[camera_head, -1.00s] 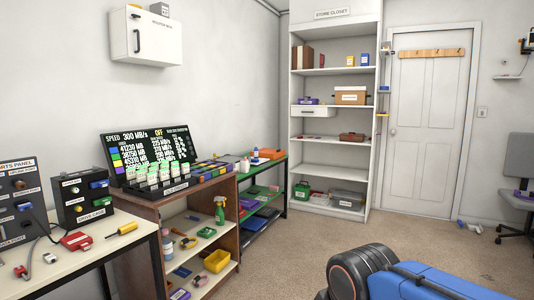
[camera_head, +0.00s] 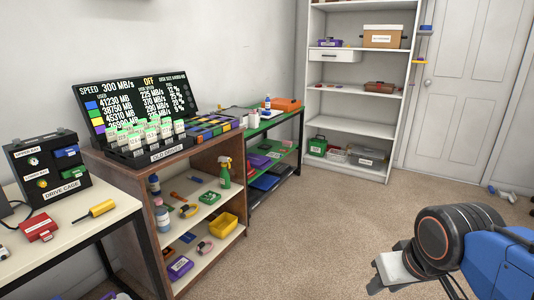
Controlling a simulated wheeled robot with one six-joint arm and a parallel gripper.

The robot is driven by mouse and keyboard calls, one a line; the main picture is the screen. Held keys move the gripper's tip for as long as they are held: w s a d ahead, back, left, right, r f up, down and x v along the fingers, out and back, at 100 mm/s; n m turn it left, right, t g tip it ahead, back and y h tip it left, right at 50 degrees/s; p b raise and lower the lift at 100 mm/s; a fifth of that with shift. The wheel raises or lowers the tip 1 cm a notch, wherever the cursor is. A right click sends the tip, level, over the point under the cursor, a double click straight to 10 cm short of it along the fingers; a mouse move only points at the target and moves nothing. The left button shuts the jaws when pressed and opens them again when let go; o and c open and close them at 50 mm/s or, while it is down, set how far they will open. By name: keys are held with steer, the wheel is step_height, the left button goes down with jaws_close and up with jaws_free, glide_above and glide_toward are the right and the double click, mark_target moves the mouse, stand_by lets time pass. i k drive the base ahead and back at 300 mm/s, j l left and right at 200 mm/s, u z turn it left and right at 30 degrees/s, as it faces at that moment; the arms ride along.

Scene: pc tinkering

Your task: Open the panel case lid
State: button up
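I cannot pick out a thing marked as the panel case in this view. Several closed boxes and cases stand on the closet shelves, including a brown case (camera_head: 380,87), a green case (camera_head: 317,146) and a grey labelled case (camera_head: 368,158), but their labels are too small to read. My gripper (camera_head: 393,270) is at the lower right, in front of my dark round wrist joint and over the carpet. It is far from the shelves.
A black drive cage (camera_head: 48,172), a red case (camera_head: 39,227) and a yellow-handled tool (camera_head: 95,212) are on the left table. A brown shelf unit (camera_head: 150,215) and a green-topped bench (camera_head: 280,121) line the wall.

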mark_target(279, 105)
steer(key=i+z, duration=0.3)
steer(key=i, duration=1.65)
